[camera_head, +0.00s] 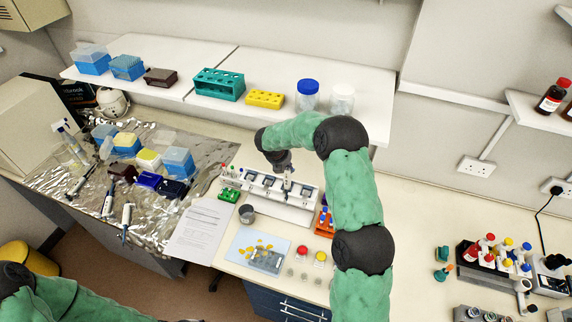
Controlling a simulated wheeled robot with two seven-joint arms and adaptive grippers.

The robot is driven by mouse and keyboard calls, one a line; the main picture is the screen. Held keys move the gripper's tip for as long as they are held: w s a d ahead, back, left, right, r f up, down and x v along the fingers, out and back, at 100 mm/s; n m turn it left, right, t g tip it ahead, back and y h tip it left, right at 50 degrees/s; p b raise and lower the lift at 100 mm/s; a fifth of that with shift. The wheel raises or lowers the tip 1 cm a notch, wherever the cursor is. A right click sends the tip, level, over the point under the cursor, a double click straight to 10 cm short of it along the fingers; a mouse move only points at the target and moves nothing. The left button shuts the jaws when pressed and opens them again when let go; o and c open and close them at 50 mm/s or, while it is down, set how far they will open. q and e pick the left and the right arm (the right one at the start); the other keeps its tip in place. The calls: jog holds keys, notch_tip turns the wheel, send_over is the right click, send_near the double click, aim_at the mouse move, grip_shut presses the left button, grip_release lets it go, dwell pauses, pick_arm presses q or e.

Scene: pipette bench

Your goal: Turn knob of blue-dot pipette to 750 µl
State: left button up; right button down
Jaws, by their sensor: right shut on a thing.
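A white pipette stand (262,208) stands on the bench in the middle. Several pipettes hang in it, with grey-blue parts along its front. My right gripper (286,172) points down from above at the stand's right half. It is shut on the top of a pipette (287,184) there, and its fingers hide most of the knob. I cannot make out a blue dot or the volume reading at this size. My left arm comes in at the bottom left corner, and its gripper is out of the picture.
A paper sheet (199,229), a grey cup (246,213) and a light blue tray (237,258) with yellow pieces lie left and in front. A shelf (270,112) runs behind.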

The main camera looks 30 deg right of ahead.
jog(key=shift+s+r+n+t+y+p, duration=0.1)
jog(key=shift+n+t+y+p, duration=0.3)
jog(key=shift+n, duration=0.8)
jog(key=shift+d, duration=0.1)
jog(key=shift+n, duration=0.3)
jog(key=shift+n+t+p, duration=0.4)
jog(key=shift+n+p, duration=0.2)
jog(key=shift+n, duration=0.1)
jog(key=shift+n+y, duration=0.5)
jog(key=shift+n, duration=0.1)
